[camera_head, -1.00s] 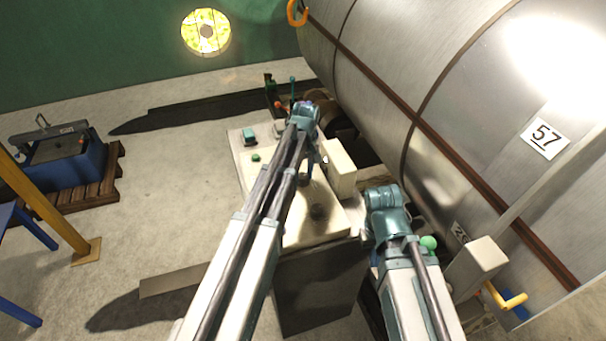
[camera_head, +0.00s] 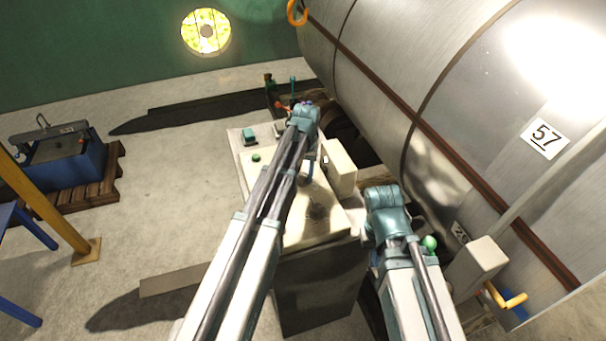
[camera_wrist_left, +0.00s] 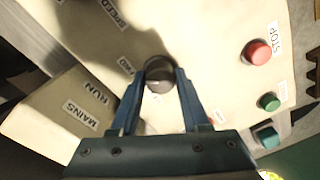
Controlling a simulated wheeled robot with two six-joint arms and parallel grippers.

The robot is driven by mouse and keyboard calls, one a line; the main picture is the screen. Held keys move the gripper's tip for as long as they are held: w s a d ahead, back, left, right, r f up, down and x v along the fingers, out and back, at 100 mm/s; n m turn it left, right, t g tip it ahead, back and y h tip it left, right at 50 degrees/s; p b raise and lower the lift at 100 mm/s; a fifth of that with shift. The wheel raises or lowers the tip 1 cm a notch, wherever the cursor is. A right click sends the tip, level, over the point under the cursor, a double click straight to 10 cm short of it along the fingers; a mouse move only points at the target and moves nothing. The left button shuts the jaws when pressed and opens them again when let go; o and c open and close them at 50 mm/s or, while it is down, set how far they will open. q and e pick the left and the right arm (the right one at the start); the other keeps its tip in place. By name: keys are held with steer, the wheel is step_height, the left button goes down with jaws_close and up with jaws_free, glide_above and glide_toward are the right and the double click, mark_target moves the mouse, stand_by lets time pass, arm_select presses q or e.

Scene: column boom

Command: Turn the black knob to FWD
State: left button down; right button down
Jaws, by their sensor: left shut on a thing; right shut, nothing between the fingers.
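The black knob (camera_wrist_left: 159,72) sits on the cream control panel (camera_wrist_left: 205,55), seen in the left wrist view. My left gripper (camera_wrist_left: 160,84) is shut on it, with one blue finger on each side. A small FWD label (camera_wrist_left: 126,66) lies just left of the knob. Another small label below the knob is mostly hidden between the fingers. I cannot read the knob's pointer clearly. In the head view the knob is hidden by my left arm over the panel (camera_head: 318,215). My right gripper (camera_head: 377,258) is mostly hidden by its own wrist, right of the panel; it is shut and empty.
A red STOP button (camera_wrist_left: 257,52), a green button (camera_wrist_left: 268,102) and a teal button (camera_wrist_left: 266,137) sit right of the knob. A raised box marked MAINS and RUN (camera_wrist_left: 75,107) stands left. A large metal drum (camera_head: 440,100) rises behind the panel.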

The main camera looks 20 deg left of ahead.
mark_target(305, 176)
arm_select(q)
steer(key=shift+s+m, duration=0.1)
steer(key=shift+m, duration=0.4)
steer(key=shift+c, duration=1.9)
jaws_free()
steer(key=shift+r, duration=0.15)
step_height(305, 176, up, 14)
steer(key=p, duration=1.3)
steer(key=shift+d+f+p, duration=0.25)
steer(key=shift+p, duration=0.15)
